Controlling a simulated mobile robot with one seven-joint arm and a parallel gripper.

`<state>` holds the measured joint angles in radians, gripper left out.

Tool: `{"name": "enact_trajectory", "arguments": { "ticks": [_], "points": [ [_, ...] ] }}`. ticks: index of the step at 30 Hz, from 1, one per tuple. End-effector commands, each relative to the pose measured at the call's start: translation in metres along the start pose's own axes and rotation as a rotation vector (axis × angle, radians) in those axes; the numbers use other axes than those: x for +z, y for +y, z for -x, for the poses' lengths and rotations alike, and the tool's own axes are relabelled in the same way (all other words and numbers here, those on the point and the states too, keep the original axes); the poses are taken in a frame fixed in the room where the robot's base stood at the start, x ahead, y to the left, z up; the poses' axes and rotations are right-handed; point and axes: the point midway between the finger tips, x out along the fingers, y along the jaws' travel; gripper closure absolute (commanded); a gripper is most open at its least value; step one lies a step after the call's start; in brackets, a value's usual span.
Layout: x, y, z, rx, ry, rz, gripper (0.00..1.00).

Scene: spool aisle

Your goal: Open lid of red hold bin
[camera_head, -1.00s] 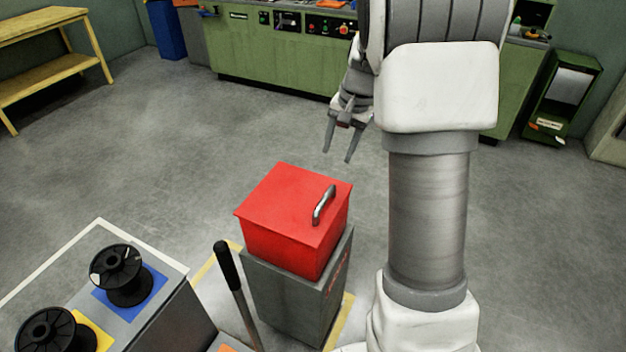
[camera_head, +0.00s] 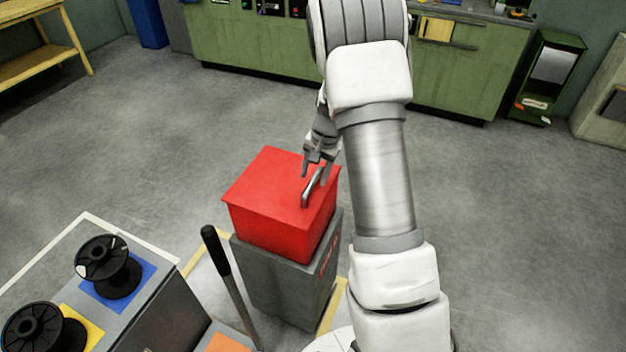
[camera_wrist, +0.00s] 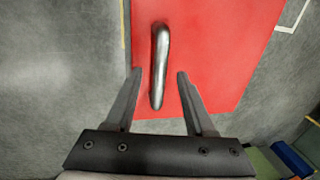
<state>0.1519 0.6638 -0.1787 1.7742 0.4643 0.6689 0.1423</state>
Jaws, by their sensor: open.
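The red hold bin (camera_head: 268,230) sits on a grey pedestal, its flat red lid (camera_head: 262,180) shut. A curved silver handle (camera_head: 312,188) stands on the lid near its right edge. My gripper (camera_head: 314,178) is open at the handle, with its fingers over the lid's right part. In the wrist view, the handle (camera_wrist: 159,65) runs lengthwise over the red lid (camera_wrist: 205,50). Its near end shows between the two open fingertips of my gripper (camera_wrist: 160,72), with gaps on both sides. Whether the fingers are at the handle's height I cannot tell.
A grey bench with black spools (camera_head: 108,262) on coloured squares stands at the lower left. A black-gripped lever (camera_head: 217,255) rises between the bench and the grey pedestal (camera_head: 275,285). Green cabinets (camera_head: 255,50) line the back. The floor beyond the bin is open.

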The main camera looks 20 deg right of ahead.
Motion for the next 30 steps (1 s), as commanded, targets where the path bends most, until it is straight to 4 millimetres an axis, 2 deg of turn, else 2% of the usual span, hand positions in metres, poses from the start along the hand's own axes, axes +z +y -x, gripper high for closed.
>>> {"name": "enact_trajectory", "arguments": {
  "ticks": [3, 6, 15, 17, 24, 30],
  "points": [
    [0.000, 0.000, -0.014, 0.000, 0.000, 0.000, 0.45],
    [0.000, 0.000, -0.020, -0.001, 0.000, -0.001, 0.45],
    [0.000, -0.001, -0.021, -0.001, 0.001, 0.000, 0.45],
    [0.000, -0.001, -0.021, -0.001, 0.001, 0.000, 0.54],
    [0.000, 0.000, -0.021, -0.001, 0.001, 0.000, 0.98],
    [0.000, 0.000, -0.021, -0.001, 0.001, 0.000, 1.00]
  ]
}}
